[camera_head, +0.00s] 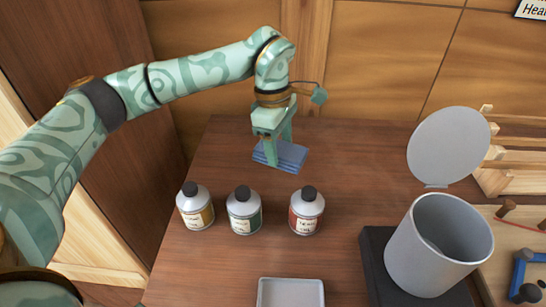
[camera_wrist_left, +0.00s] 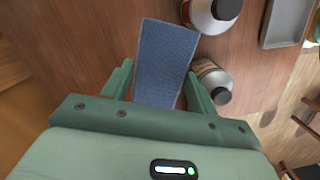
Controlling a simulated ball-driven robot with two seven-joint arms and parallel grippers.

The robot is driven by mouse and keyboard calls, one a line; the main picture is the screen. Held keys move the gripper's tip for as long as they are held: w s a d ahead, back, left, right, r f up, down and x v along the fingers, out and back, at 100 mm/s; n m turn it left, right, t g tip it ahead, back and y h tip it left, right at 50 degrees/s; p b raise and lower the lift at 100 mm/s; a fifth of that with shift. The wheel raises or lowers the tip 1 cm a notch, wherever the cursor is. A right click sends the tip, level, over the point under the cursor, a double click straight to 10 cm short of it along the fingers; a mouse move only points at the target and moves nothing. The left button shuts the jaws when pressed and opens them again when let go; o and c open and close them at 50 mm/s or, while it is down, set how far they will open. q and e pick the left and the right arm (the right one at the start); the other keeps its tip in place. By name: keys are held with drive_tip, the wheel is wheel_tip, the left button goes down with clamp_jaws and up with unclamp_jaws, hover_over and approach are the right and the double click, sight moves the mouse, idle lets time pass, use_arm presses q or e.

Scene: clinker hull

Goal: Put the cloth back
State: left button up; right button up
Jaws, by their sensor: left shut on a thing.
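The cloth is a folded blue piece (camera_head: 291,156) held in my left gripper (camera_head: 276,150) over the back part of the brown table (camera_head: 350,190). My left gripper is shut on it, with a finger on either side. In the left wrist view the blue cloth (camera_wrist_left: 165,60) lies between the two green fingers (camera_wrist_left: 155,90) and reaches out past them. Whether the cloth touches the table is hard to tell. My right gripper is not in view.
Three labelled bottles, yellow (camera_head: 195,208), green (camera_head: 244,212) and red (camera_head: 306,212), stand in front of the cloth. A grey tray (camera_head: 291,281) lies nearer. A grey bin (camera_head: 432,250) with raised lid (camera_head: 447,146) stands right on a dark base. A wooden rack (camera_head: 510,165) is behind.

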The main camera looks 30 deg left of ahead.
use_arm(q)
drive_tip(key=w+a+f+b, duration=0.1)
drive_tip(key=w+f, duration=0.1)
drive_tip(key=w+a+f+b, duration=0.1)
drive_tip(key=w+a+f, duration=0.1)
drive_tip(key=w+a+f+b, duration=0.1)
drive_tip(key=w+a+f, duration=0.1)
drive_tip(key=f, duration=0.1)
drive_tip(key=shift+w+a, duration=0.1)
drive_tip(key=shift+w, duration=0.25)
drive_tip(key=f, duration=0.1)
drive_tip(key=f+b, duration=0.2)
drive_tip(key=f, duration=0.1)
drive_tip(key=shift+w+a+f, duration=0.1)
drive_tip(key=shift+w+a, duration=0.15)
drive_tip(key=shift+r, duration=0.2)
drive_tip(key=o, duration=0.9)
drive_tip(key=shift+f, duration=0.15)
drive_tip(key=shift+o, duration=0.2)
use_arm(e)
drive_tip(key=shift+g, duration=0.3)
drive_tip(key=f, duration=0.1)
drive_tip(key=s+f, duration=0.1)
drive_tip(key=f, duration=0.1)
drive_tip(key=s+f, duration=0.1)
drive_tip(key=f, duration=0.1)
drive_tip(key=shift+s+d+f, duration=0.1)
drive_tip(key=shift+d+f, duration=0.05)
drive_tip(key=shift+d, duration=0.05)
